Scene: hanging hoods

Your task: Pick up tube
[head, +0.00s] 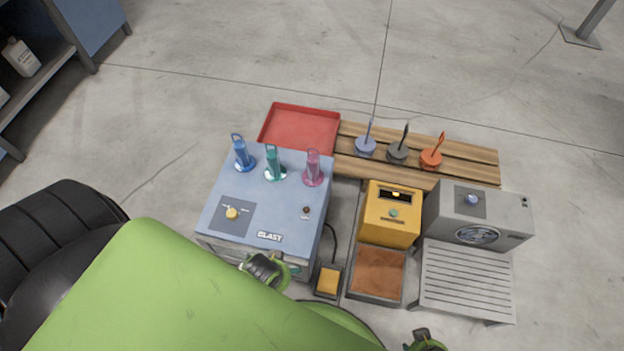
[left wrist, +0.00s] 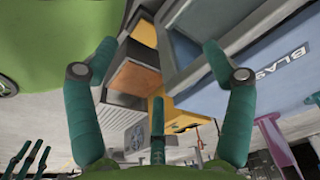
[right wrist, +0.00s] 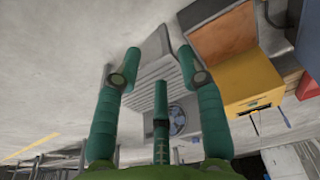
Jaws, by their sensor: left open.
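A pink piece (left wrist: 272,140), likely the pink tube, shows at the right in the left wrist view. My left gripper (head: 268,268) is at the box's front edge, apart from the tubes; its fingers (left wrist: 158,48) are spread with nothing between them. My right gripper (head: 424,342) is at the bottom edge of the head view; its fingers (right wrist: 159,54) are apart and empty.
A red tray (head: 300,128) lies behind the box. A wooden pallet (head: 470,171) carries several coloured stands. A yellow box (head: 392,213), a brown-filled tray (head: 378,274), a grey fan unit (head: 512,213) and a slatted table (head: 467,283) stand to the right. A small yellow pedal (head: 328,280) sits beside the box.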

